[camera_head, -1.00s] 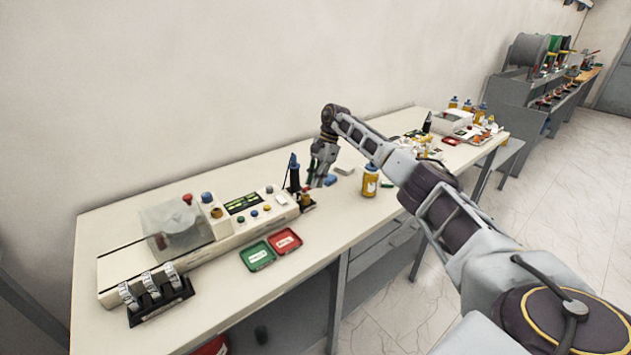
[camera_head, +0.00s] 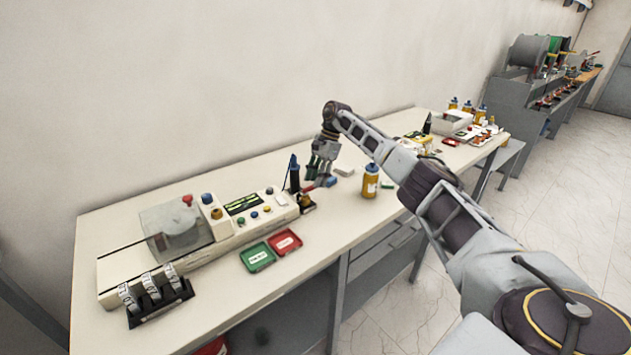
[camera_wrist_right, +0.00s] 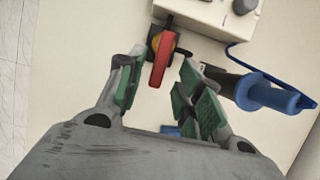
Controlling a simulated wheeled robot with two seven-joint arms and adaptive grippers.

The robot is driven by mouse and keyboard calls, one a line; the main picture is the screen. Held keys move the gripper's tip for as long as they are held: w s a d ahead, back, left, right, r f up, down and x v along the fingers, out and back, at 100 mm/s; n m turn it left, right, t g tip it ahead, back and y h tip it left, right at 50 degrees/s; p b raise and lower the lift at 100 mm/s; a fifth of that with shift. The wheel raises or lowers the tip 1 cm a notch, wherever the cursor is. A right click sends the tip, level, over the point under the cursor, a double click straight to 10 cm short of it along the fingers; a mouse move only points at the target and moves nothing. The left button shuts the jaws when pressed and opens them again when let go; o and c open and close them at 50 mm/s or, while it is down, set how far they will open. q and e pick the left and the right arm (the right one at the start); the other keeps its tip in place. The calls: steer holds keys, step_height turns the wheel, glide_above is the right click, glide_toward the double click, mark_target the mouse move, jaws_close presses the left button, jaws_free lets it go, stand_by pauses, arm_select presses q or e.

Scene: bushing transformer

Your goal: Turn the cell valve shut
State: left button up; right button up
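The cell valve has a red lever handle (camera_wrist_right: 159,60) on a brass-coloured body, seen in the right wrist view beside the cream machine. In the head view the valve (camera_head: 306,199) is small, at the machine's right end, with its red lever pointing toward my gripper. My right gripper (camera_head: 321,182) is over the table just right of the valve. In the right wrist view its green-padded fingers (camera_wrist_right: 158,82) are apart, with the red lever's end in the gap between their tips; I see no clear contact. My left gripper is not in view.
A black and blue tool (camera_head: 294,172) stands close behind the valve; its blue end (camera_wrist_right: 285,100) is near the right finger. The cream machine (camera_head: 240,230), red tray (camera_head: 286,242), green tray (camera_head: 258,257) and yellow bottle (camera_head: 370,182) are around. Bare table lies in front.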

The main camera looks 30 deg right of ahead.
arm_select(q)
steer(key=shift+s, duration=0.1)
arm_select(e)
steer(key=v, duration=1)
steer(key=shift+d+r, duration=0.2)
steer(key=shift+r, duration=0.1)
stand_by(0.5)
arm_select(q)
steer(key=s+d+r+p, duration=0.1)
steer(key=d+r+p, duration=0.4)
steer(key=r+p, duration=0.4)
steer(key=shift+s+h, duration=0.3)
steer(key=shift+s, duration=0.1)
arm_select(e)
step_height(320, 180, up, 9)
steer(key=shift+r, duration=0.2)
arm_select(q)
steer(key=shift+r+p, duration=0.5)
steer(key=shift+p, duration=0.05)
arm_select(e)
steer(key=shift+r, duration=0.45)
